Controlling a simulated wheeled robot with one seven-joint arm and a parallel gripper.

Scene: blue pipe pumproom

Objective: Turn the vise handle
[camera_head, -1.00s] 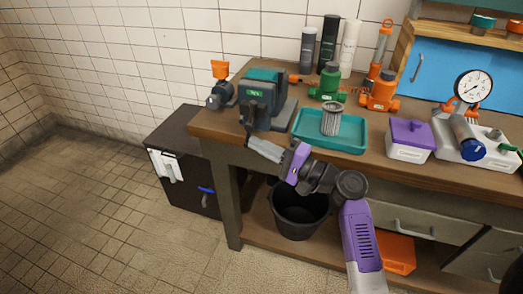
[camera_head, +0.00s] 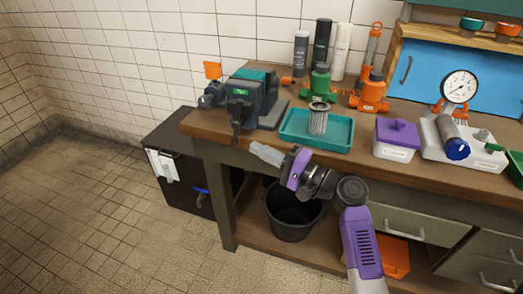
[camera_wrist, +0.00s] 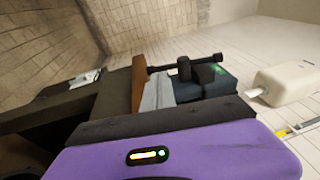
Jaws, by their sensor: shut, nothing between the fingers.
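The vise (camera_head: 258,92), dark grey and teal with a small green label, stands at the left end of the workbench. Its dark handle (camera_head: 236,118) hangs roughly upright at the front, over the bench edge. In the wrist view the handle shows as a dark bar (camera_wrist: 208,58) beside the vise body (camera_wrist: 202,90). My gripper (camera_head: 254,149) is shut and empty, its grey fingers pointing up and left. It is below and right of the handle, apart from it in the head view. The pale fingers also show in the wrist view (camera_wrist: 157,93).
A teal tray (camera_head: 290,138) holding a ribbed metal cylinder (camera_head: 318,118) is right of the vise. A purple-lidded box (camera_head: 396,140) stands farther right. A black bucket (camera_head: 294,218) is under the bench. A dark cabinet (camera_head: 170,135) stands left; floor beyond is clear.

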